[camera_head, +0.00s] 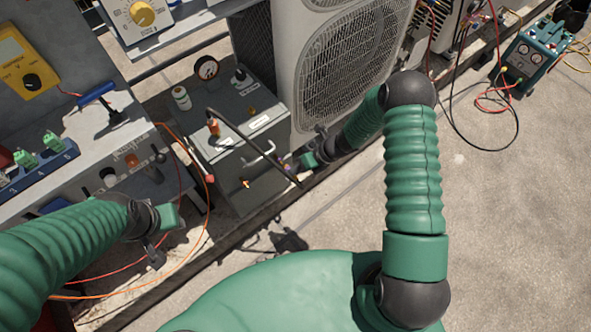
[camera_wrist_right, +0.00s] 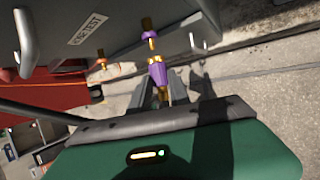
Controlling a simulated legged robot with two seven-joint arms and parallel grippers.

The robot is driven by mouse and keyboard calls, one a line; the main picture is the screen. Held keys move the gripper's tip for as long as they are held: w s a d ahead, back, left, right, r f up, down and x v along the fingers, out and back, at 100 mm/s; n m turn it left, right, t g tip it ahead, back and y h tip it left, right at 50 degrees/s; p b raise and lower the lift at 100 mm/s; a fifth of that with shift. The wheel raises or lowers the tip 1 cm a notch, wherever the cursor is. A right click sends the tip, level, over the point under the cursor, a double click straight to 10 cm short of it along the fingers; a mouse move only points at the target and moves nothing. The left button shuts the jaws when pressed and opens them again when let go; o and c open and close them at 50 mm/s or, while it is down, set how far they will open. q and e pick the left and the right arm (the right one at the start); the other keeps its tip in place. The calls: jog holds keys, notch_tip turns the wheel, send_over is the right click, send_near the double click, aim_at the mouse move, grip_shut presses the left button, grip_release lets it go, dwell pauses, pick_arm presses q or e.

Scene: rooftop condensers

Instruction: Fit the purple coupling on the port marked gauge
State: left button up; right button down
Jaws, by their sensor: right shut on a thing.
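The purple coupling (camera_wrist_right: 157,74) is between the fingers of my right gripper (camera_wrist_right: 161,92) in the right wrist view, with brass at both ends. Its front end points at a brass stub (camera_wrist_right: 147,24) on the grey box; I cannot tell whether they touch. In the head view my right gripper (camera_head: 296,164) is beside the front of the grey box (camera_head: 243,191), with the coupling a small purple spot (camera_head: 287,158). No label reading gauge is legible. My left gripper (camera_head: 154,246) is empty-looking and low at the left; its jaw opening is unclear.
A second brass fitting (camera_wrist_right: 101,59) sits beside a label seemingly ending in TEST (camera_wrist_right: 86,30). A black hose (camera_head: 247,143) arcs over the box. A handle (camera_head: 259,156) projects from its front. The condenser (camera_head: 340,70) stands behind. Orange and red hoses cross near my left arm.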

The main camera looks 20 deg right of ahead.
dwell(0.5)
jog(key=shift+a, duration=0.1)
jog(key=shift+w+a+p, duration=0.25)
jog(key=shift+w, duration=0.45)
jog(key=shift+w+a+p, duration=0.2)
jog(key=shift+w+a, duration=0.05)
jog(key=shift+w, duration=0.4)
dwell(1.6)
jog(key=c, duration=1.1)
grip_release()
jog(key=shift+c, duration=0.2)
jog(key=shift+s, duration=0.1)
